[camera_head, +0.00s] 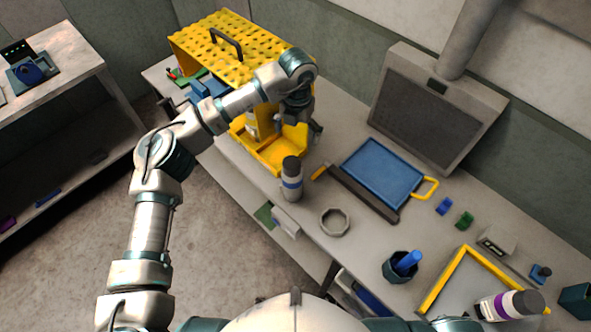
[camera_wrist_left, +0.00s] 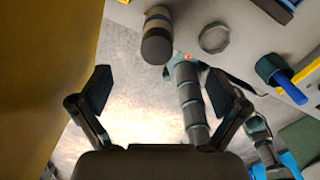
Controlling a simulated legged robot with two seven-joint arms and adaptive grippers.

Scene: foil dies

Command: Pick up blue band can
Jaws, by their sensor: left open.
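A yellow perforated housing (camera_head: 235,45) and yellow bin (camera_head: 275,160) stand close by. A grey ring (camera_head: 335,222), blue tray (camera_head: 383,173) and dark cup (camera_head: 398,268) are right of the can. A purple-banded can (camera_head: 508,305) is at lower right. The bench edge runs left of the can.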

